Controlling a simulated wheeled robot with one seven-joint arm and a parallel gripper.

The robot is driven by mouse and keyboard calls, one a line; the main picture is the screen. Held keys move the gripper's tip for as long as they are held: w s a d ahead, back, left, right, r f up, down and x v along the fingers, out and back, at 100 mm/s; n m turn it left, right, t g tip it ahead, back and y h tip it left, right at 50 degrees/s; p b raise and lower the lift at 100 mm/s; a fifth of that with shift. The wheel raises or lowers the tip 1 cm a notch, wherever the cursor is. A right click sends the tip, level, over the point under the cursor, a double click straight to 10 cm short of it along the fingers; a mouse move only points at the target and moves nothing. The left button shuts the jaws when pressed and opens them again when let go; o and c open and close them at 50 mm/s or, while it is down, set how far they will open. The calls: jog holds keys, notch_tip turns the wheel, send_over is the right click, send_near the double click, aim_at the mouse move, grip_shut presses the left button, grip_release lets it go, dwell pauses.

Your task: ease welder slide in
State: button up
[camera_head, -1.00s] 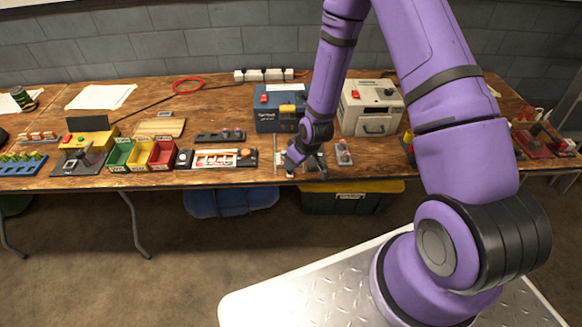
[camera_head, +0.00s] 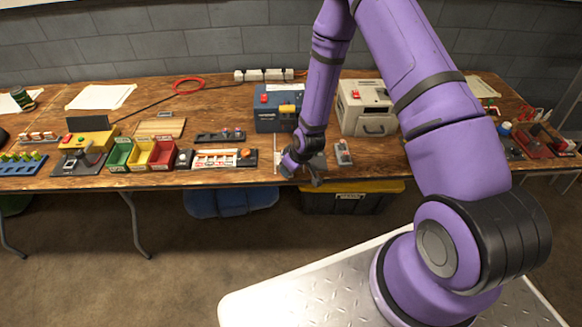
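A blue box machine (camera_head: 268,120) with a red switch and a yellow part stands at the back middle of the bench; its label is too small to read, and I cannot tell if it is the welder. My gripper (camera_head: 303,176) points down at the bench's front edge, in front of this box. My wrist and forearm hide the box's right side and most of what lies under them. A thin pale upright piece shows just left of my gripper; I cannot make out a slide for certain. The fingers are too small and dark to show whether they hold anything.
A cream machine (camera_head: 370,108) stands right of my forearm. A small grey box with a red part (camera_head: 343,152) lies right of my gripper. A dark tray of pale and red pieces (camera_head: 250,158) lies to its left. Green, yellow and red bins (camera_head: 163,155) stand farther left.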

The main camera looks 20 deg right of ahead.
grip_shut()
jog(key=shift+w+d+r, duration=0.1)
jog(key=shift+w+d, duration=0.45)
jog(key=shift+w, duration=1.15)
jog(key=shift+w+d+f, duration=0.1)
jog(key=shift+w+d, duration=0.45)
jog(key=shift+w, duration=1.2)
jog(key=shift+w+d+r, duration=0.1)
jog(key=shift+w+d, duration=0.45)
jog(key=shift+w, duration=1.15)
grip_release()
jog(key=v, duration=1)
jog(key=shift+r, duration=0.3)
jog(key=shift+s+d, duration=0.1)
jog(key=shift+s, duration=0.05)
